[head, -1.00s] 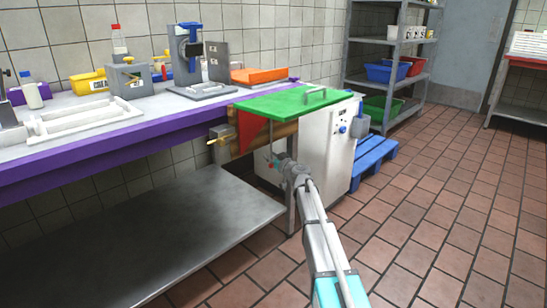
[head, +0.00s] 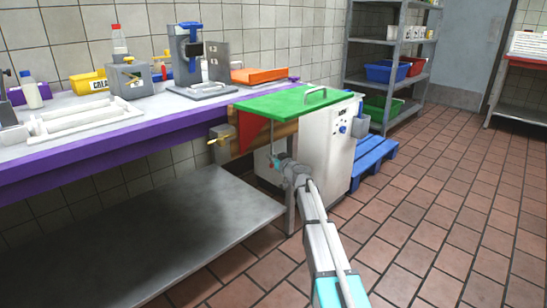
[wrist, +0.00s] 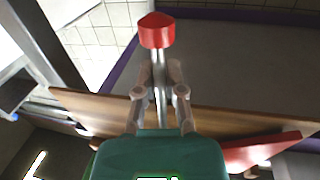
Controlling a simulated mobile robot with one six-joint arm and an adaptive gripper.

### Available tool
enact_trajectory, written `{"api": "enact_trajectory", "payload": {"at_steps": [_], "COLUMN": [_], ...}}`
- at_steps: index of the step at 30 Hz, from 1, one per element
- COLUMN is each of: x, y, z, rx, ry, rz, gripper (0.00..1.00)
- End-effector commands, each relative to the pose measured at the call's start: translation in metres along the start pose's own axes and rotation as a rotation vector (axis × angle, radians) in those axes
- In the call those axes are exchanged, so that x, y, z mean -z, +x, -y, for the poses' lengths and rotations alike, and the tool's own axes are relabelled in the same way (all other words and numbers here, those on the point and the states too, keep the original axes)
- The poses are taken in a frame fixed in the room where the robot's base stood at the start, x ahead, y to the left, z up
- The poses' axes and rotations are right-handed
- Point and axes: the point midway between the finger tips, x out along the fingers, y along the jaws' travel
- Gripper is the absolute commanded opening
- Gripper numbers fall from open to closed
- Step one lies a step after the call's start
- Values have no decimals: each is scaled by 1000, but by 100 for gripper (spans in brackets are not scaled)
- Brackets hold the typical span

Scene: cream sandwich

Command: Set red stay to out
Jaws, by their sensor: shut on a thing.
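A red triangular panel (head: 250,130), which looks like the red stay, shows below the left end of a green top (head: 290,102). A red panel (wrist: 262,152) also shows at the lower right of the wrist view, beside a wooden board (wrist: 85,103). My gripper (wrist: 159,80) is shut on a thin metal rod (wrist: 158,65) with a red cap (wrist: 157,30), which stands out past the fingertips. How the rod joins the red panel is hidden.
A purple-edged bench (head: 150,145) with items on it runs along the left, above a metal lower shelf (head: 150,240). A brass tap-like fitting (head: 218,140) sticks out near the board. A white cabinet (head: 325,150) stands close right of my gripper. The tiled floor at right is clear.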

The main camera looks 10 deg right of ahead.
Motion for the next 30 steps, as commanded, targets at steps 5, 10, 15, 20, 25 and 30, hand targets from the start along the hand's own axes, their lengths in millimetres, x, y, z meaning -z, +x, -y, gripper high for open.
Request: {"api": "enact_trajectory", "payload": {"at_steps": [5,10,15,20,25,30], "x": [0,0,0,0,0,0], "y": [-2,-12,-25,-37,-49,-61], "z": [-4,-7,-9,-10,-10,-7], "rx": [-34,-87,-163,-236,-303,-297], "ry": [1,1,1,1,1,1], "rz": [-1,-1,-1,-1,0,0], "gripper": [0,0,0,0,0,0]}}
